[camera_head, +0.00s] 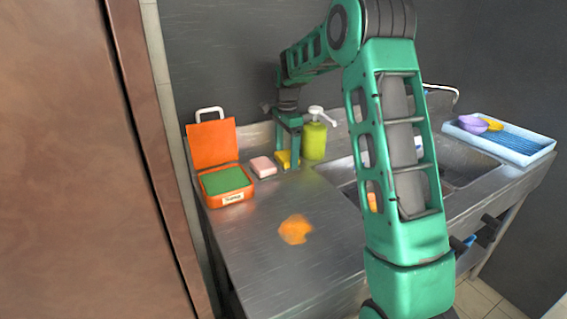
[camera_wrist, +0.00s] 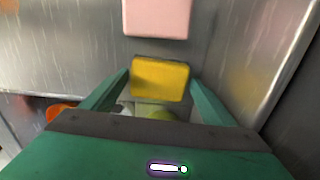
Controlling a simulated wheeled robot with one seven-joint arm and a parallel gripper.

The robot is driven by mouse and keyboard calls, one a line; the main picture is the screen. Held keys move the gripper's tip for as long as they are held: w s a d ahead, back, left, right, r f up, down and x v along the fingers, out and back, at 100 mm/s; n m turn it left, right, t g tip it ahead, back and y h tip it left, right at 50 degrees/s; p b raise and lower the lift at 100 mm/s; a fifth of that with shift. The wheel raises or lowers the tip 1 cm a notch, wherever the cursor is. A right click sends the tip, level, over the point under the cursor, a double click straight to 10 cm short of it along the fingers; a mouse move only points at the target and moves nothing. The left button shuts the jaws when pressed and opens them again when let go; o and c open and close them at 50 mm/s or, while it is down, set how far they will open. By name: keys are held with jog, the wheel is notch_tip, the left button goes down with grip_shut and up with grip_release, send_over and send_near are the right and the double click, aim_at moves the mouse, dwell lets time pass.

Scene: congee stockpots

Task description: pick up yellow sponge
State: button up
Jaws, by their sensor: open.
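The yellow sponge (camera_head: 284,159) lies on the steel counter near the back wall, between a pink sponge and a green soap bottle. In the wrist view the yellow sponge (camera_wrist: 160,79) sits between the two finger tips of my gripper (camera_wrist: 158,88). My gripper is open, with one finger on each side of the sponge; I cannot tell whether either touches it. In the head view my gripper (camera_head: 289,150) comes down from above and partly hides the sponge.
A pink sponge (camera_head: 263,167) lies just left of the yellow one. A green soap bottle (camera_head: 314,142) stands close on the right. An open orange box (camera_head: 231,198) with a green sponge (camera_head: 225,180) is left. An orange stain (camera_head: 296,229) marks the counter. The sink (camera_head: 455,170) is right.

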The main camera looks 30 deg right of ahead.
aim_at(286, 155)
jog(key=shift+f, duration=0.8)
jog(key=shift+c, duration=0.3)
jog(key=c, duration=0.8)
jog(key=shift+o, duration=0.2)
jog(key=shift+r, duration=0.15)
notch_tip(286, 155, up, 18)
jog(key=shift+o, duration=0.6)
